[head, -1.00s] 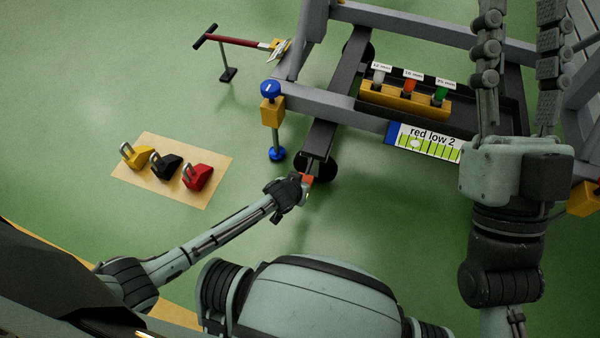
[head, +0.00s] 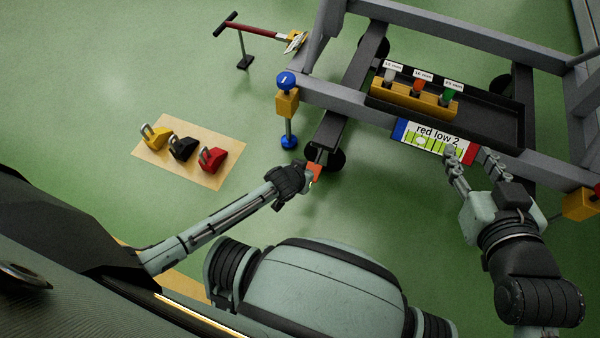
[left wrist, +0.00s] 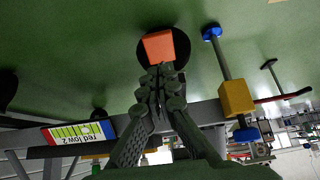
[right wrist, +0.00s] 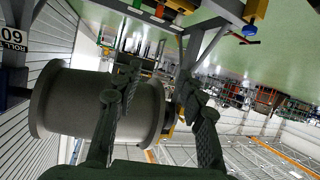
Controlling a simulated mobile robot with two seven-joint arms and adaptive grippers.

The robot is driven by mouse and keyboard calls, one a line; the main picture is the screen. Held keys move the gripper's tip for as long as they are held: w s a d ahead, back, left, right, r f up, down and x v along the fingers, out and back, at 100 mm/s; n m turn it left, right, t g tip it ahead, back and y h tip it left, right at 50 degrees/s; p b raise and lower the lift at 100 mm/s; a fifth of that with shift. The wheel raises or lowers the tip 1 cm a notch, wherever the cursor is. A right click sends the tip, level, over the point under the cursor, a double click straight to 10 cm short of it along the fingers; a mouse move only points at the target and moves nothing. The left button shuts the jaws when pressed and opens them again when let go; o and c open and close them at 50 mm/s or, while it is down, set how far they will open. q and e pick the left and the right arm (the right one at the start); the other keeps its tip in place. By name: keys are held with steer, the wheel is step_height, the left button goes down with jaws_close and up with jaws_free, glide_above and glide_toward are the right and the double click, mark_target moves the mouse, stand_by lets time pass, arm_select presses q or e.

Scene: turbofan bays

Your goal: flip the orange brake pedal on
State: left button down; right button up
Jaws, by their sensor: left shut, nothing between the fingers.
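The orange brake pedal (head: 315,169) sits at a black caster wheel (head: 334,160) under the near corner of the grey frame. In the left wrist view the pedal (left wrist: 158,46) shows as an orange plate in front of the dark wheel, just beyond my fingertips. My left gripper (head: 306,176) is shut and empty, its tips at or very near the pedal; I cannot tell whether they touch. It also shows in the left wrist view (left wrist: 160,72). My right gripper (head: 463,152) is open and empty, in front of the "red low 2" label; its spread fingers show in the right wrist view (right wrist: 158,85).
The grey frame (head: 360,111) carries a tray with a yellow socket holder (head: 412,98). A blue-topped yellow post (head: 287,100) stands left of the wheel. Yellow, black and red chocks lie on a tan mat (head: 213,181). Green floor between is clear.

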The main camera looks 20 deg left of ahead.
arm_select(q)
steer(key=p+v, duration=0.1)
steer(key=v, duration=0.5)
steer(key=shift+p, duration=0.3)
arm_select(e)
steer(key=s+d+f+g+h, duration=0.2)
steer(key=s+d+f+g, duration=0.3)
steer(key=d+f, duration=0.1)
steer(key=shift+s+d+f+m+h, duration=0.2)
steer(key=shift+d+f+m+h, duration=0.2)
steer(key=shift+f, duration=0.1)
arm_select(q)
steer(key=shift+s+f, duration=0.1)
steer(key=shift+s, duration=0.05)
